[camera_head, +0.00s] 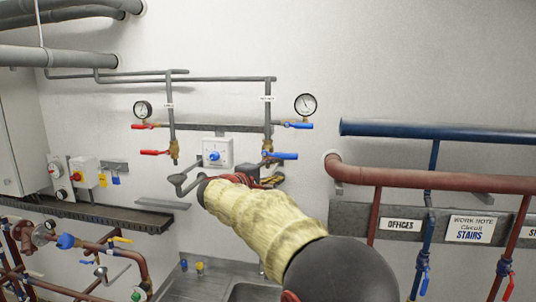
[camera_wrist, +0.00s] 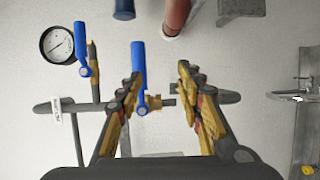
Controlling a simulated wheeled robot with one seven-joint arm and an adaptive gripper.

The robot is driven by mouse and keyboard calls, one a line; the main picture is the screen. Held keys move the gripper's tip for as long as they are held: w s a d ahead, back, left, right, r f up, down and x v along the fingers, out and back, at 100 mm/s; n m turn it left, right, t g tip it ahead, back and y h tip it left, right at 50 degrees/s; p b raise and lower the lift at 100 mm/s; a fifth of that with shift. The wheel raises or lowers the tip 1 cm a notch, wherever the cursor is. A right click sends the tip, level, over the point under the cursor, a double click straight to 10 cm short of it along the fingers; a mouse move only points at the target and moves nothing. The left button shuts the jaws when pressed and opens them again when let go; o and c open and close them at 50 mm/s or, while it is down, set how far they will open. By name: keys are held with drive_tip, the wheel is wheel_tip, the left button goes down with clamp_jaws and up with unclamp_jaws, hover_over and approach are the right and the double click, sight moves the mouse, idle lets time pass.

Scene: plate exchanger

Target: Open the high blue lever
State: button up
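Two blue levers show on the right-hand wall pipe in the head view. The upper blue lever (camera_head: 299,125) sits beside the right pressure gauge; it also shows in the wrist view (camera_wrist: 81,42), outside my gripper on the left. The lower blue lever (camera_head: 284,156) points right; in the wrist view (camera_wrist: 138,62) it lies near my left fingertip, with its brass valve between the fingers. My gripper (camera_wrist: 160,75) is open, with a wide gap between its fingers. In the head view my arm partly hides it below the lower lever. Contact with the lever cannot be told.
The right gauge (camera_head: 305,105) is close to the upper lever. Red levers (camera_head: 155,153) are on the left pipe. A thick red pipe (camera_head: 430,178) and blue pipe (camera_head: 430,131) run at right.

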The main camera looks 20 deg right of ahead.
sight(286, 157)
drive_tip(key=shift+h, duration=0.5)
drive_tip(key=w+d+r, duration=0.1)
drive_tip(key=d, duration=0.1)
drive_tip(key=w+d+r+p, duration=0.1)
drive_tip(key=d, duration=0.1)
drive_tip(key=w+d+r+p, duration=0.1)
drive_tip(key=d, duration=0.1)
drive_tip(key=shift+w, duration=0.2)
drive_tip(key=shift+w+d, duration=0.35)
drive_tip(key=shift+c, duration=0.4)
drive_tip(key=shift+f, duration=0.1)
clamp_jaws()
